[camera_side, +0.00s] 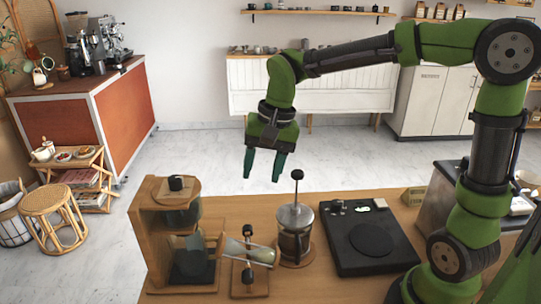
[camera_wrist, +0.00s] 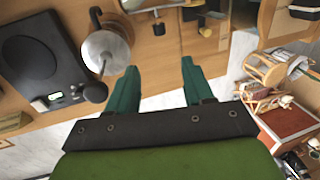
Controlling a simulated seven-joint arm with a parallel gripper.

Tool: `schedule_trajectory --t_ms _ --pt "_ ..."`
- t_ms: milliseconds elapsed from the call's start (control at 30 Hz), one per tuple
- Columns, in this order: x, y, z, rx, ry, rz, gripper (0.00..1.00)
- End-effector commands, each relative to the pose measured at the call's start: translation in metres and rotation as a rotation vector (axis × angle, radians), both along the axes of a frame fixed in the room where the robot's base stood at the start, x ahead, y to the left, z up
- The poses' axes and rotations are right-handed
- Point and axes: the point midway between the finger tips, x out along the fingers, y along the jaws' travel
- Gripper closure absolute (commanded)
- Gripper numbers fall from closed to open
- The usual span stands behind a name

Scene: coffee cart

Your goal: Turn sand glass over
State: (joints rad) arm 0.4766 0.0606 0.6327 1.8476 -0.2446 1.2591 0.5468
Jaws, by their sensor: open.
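The sand glass (camera_side: 262,254) is on the wooden counter in the side view, between the wooden coffee stand and the French press. Its glass body lies nearly sideways, slightly tilted, in a small stand with a dark upright post (camera_side: 248,268) and a wooden base. In the wrist view, part of the sand glass (camera_wrist: 150,5) shows at the top edge, mostly cut off. My gripper (camera_side: 264,178) is open and empty, pointing down, well above the counter and beyond its far edge. Its green fingers (camera_wrist: 158,72) are spread apart in the wrist view.
The French press (camera_side: 294,236), with its tall plunger knob, stands right of the sand glass. A black scale (camera_side: 345,260) lies further right. The wooden coffee stand (camera_side: 151,235) with a glass vessel is at left. The air around my gripper is clear.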

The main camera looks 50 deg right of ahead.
Motion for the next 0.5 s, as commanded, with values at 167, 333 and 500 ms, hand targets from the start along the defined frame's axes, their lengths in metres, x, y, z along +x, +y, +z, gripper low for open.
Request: schedule_trajectory --t_ms 167,333,500 --pt "0.004 0.006 -0.038 0.003 0.007 0.004 0.49" --pt "0.010 0.012 -0.074 0.004 0.006 0.005 0.49" --pt "0.016 0.018 -0.108 0.004 0.005 0.004 0.49"
